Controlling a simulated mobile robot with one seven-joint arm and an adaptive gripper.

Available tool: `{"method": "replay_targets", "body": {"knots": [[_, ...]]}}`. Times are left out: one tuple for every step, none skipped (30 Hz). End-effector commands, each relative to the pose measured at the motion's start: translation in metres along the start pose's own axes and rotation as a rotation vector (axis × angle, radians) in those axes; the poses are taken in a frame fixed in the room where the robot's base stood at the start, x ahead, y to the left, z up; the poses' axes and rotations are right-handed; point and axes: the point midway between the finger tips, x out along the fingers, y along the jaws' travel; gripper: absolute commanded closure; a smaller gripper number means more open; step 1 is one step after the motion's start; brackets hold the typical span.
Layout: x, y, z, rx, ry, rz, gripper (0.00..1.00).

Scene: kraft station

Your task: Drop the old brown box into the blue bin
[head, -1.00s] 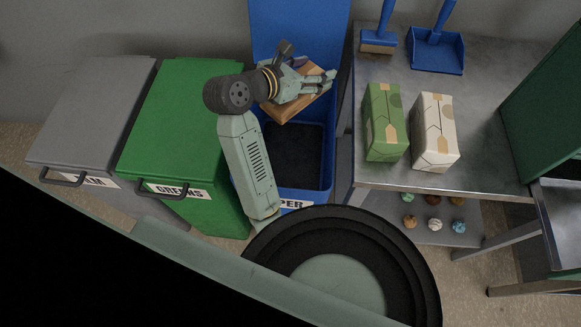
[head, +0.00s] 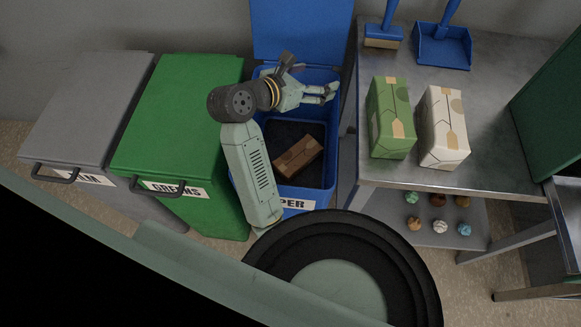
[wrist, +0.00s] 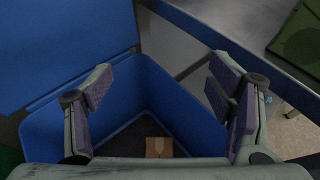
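The brown box (head: 298,157) lies tilted inside the blue bin (head: 331,150), down on the dark bottom, apart from my gripper. The bin's lid is open and stands up behind it. My gripper (head: 326,93) is above the back part of the bin, empty. In the wrist view my gripper (wrist: 158,92) has its two fingers spread wide, with nothing between them. The brown box (wrist: 158,147) shows below the fingers in the wrist view, inside the blue bin (wrist: 185,112), partly hidden by the gripper's body.
A green bin (head: 190,110) and a grey bin (head: 85,110), both lidded, stand to the left. On the metal table (head: 470,95) at right stand a green carton (head: 388,118) and a white carton (head: 442,128). A blue dustpan (head: 443,48) and brush (head: 383,38) are behind. Small balls sit on the lower shelf.

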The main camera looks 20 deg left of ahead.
Motion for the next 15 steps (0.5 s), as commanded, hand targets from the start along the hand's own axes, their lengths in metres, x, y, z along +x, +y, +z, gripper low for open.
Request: {"method": "replay_targets", "body": {"knots": [[0.000, 0.000, 0.000, 0.000, 0.000, 0.000, 0.19], [0.000, 0.000, 0.000, 0.000, 0.000, 0.000, 0.17], [0.000, 0.000, 0.000, 0.000, 0.000, 0.000, 0.17], [0.000, 0.000, 0.000, 0.000, 0.000, 0.000, 0.17], [0.000, 0.000, 0.000, 0.000, 0.000, 0.000, 0.17], [0.000, 0.000, 0.000, 0.000, 0.000, 0.000, 0.17], [0.000, 0.000, 0.000, 0.000, 0.000, 0.000, 0.17], [0.000, 0.000, 0.000, 0.000, 0.000, 0.000, 0.17], [0.000, 0.000, 0.000, 0.000, 0.000, 0.000, 0.17], [0.000, 0.000, 0.000, 0.000, 0.000, 0.000, 0.17], [-0.001, 0.000, 0.000, 0.000, 0.000, 0.000, 0.17], [-0.002, 0.000, 0.000, 0.000, 0.000, 0.001, 0.17], [-0.004, 0.001, 0.000, 0.000, 0.000, 0.002, 0.17], [-0.007, 0.001, 0.000, 0.000, -0.001, 0.002, 0.17], [-0.012, 0.001, 0.000, 0.000, -0.002, 0.002, 0.17]]}}
